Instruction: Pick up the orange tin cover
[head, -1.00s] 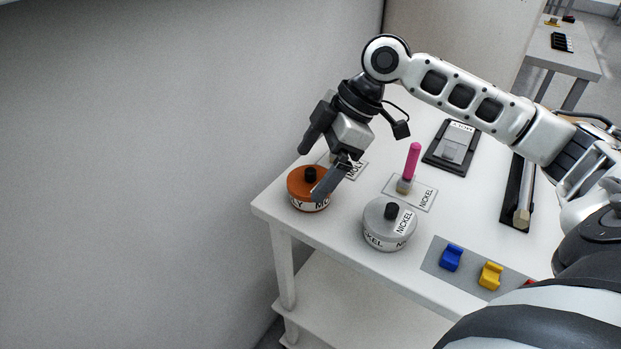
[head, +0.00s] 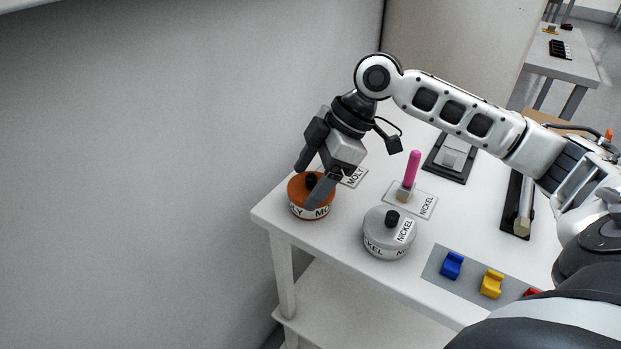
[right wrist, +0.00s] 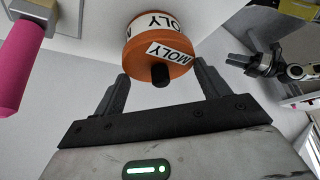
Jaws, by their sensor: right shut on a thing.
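The orange tin cover (head: 299,183) with a black knob sits on the orange tin (head: 311,211) marked MOLY at the table's left corner. It also shows in the right wrist view (right wrist: 181,69). My right gripper (head: 307,180) reaches down over it, one finger on each side, and is shut on the cover. The cover looks level on the tin; I see no gap below it. The fingertips' exact contact is partly hidden. My left gripper (right wrist: 236,63) seems to show small at the right of the right wrist view; its jaws are too small to read.
A grey NICKEL tin (head: 389,245) stands close to the right. Behind it a pink-handled tool (head: 411,170) stands on a NICKEL plate (head: 427,204). Blue (head: 452,265) and yellow (head: 491,284) blocks lie on a grey mat. A wall is at left.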

